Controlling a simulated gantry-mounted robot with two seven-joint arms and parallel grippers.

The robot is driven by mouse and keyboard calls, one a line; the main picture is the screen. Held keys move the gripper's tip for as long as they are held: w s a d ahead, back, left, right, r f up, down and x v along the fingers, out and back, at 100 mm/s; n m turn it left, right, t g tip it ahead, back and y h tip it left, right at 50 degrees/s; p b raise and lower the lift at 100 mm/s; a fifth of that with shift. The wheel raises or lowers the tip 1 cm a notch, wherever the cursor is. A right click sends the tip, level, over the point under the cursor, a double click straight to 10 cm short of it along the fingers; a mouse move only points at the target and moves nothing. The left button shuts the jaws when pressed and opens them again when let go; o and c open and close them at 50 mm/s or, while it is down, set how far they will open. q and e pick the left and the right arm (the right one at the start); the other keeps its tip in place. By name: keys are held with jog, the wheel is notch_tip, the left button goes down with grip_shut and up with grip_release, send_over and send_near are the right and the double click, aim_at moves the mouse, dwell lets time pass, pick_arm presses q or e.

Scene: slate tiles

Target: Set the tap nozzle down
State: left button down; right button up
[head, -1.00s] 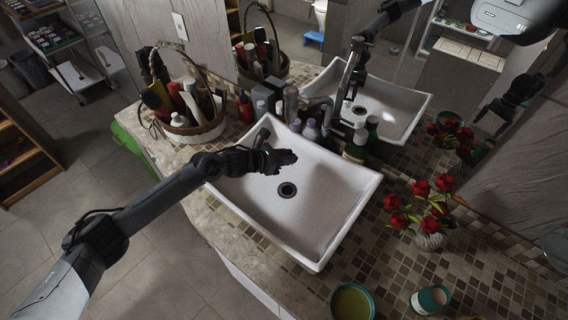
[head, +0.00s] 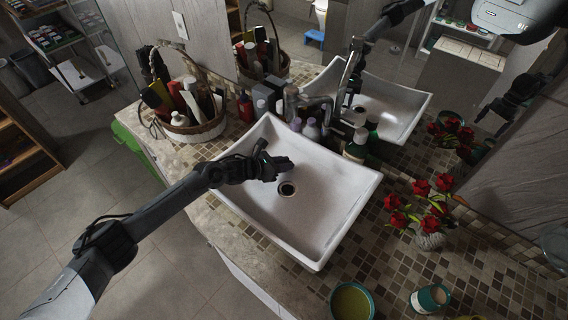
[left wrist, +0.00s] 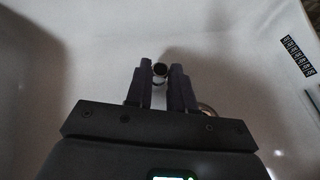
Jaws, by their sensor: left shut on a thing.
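My left gripper (head: 280,168) is over the white sink basin (head: 325,215), just above and left of the dark drain (head: 287,189) in the head view. I cannot tell in the head view whether the nozzle touches the basin.
The tap (head: 292,103) stands behind the basin, beside several bottles (head: 357,147). A wicker basket (head: 196,132) of toiletries stands at the back left. The basin's right part is clear.

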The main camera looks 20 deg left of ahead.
pick_arm(q)
jog(key=c, duration=1)
grip_release()
jog(key=shift+f, duration=0.1)
pick_arm(e)
jog(key=shift+f, duration=0.15)
jog(key=shift+a, duration=0.1)
pick_arm(q)
jog(key=shift+r+p, duration=0.25)
jog(key=shift+p, duration=0.05)
pick_arm(e)
jog(key=shift+r, duration=0.35)
pick_arm(q)
jog(key=shift+s+a, duration=0.25)
jog(key=shift+a, duration=0.05)
jog(key=v, duration=0.9)
jog(key=shift+s+a+r, duration=0.1)
jog(key=shift+s, duration=0.05)
jog(key=shift+v, duration=0.9)
jog(key=shift+r, duration=0.15)
pick_arm(e)
jog(key=shift+r, duration=0.1)
